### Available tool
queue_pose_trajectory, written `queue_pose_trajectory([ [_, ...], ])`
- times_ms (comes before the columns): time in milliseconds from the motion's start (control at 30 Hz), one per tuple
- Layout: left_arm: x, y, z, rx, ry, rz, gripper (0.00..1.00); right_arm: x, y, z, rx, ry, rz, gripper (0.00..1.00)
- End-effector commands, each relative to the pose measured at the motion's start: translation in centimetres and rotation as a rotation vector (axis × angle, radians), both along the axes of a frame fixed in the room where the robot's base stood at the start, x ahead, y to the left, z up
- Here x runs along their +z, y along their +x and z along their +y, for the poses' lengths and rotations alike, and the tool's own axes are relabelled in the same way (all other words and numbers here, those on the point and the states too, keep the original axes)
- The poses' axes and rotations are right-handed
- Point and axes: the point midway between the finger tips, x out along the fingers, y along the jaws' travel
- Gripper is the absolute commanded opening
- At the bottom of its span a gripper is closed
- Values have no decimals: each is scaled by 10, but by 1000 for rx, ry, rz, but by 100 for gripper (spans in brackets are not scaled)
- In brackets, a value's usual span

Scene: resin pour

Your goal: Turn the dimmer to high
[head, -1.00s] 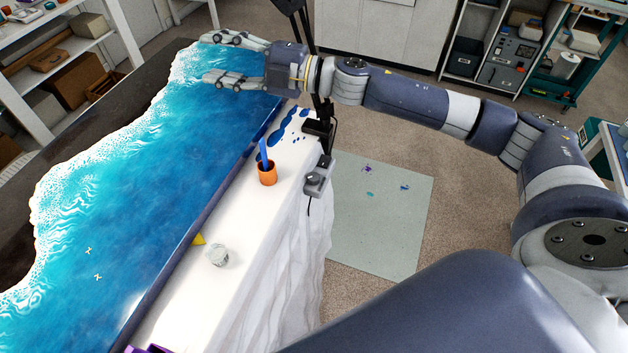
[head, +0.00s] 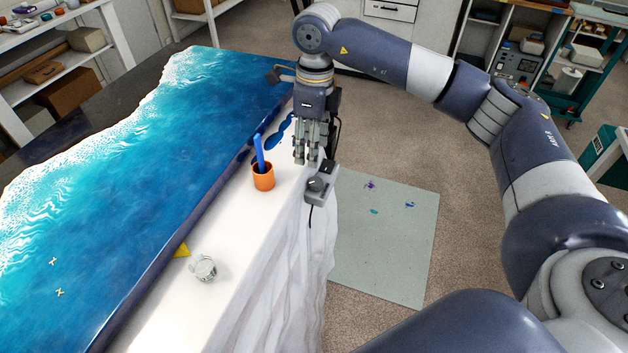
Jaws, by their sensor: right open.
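The dimmer is a small grey box with a round dark knob (head: 317,186) at the right edge of the white-covered table strip, with a cord hanging down from it. My right gripper (head: 308,158) points down just above and behind the dimmer, a little to its left in the picture. Its fingers are open and nothing shows between them. I cannot tell whether its fingertips touch the table or the dimmer. My left gripper is not in view.
An orange cup (head: 263,178) with a blue stick stands left of the dimmer. A clear crumpled cup (head: 204,268) and a yellow wedge (head: 182,250) lie nearer. The blue resin slab (head: 150,170) fills the left. A grey mat (head: 385,240) lies on the floor.

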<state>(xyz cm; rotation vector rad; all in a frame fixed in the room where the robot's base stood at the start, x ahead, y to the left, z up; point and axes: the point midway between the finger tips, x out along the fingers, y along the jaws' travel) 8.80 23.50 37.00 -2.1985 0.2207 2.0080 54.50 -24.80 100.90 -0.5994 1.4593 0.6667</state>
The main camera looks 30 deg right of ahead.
Motion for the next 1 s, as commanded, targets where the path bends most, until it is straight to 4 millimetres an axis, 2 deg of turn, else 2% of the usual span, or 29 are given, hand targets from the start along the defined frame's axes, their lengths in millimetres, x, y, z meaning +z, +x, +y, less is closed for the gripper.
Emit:
queue_pose_trajectory([
  [100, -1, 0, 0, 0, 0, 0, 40, -2, 1, -10, -1, -45, 0, 48],
  [233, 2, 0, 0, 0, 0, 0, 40, -14, 0, -11, -2, -49, 2, 48],
  [500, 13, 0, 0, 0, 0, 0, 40, -64, 0, -10, -3, -47, 5, 48],
  [700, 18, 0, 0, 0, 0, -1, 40, -94, 0, -10, -3, -45, 2, 48],
  [833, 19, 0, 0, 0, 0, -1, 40, -104, 0, -10, -3, -45, 1, 48],
  [1000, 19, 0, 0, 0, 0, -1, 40, -108, 0, -10, -2, -45, 0, 48],
])
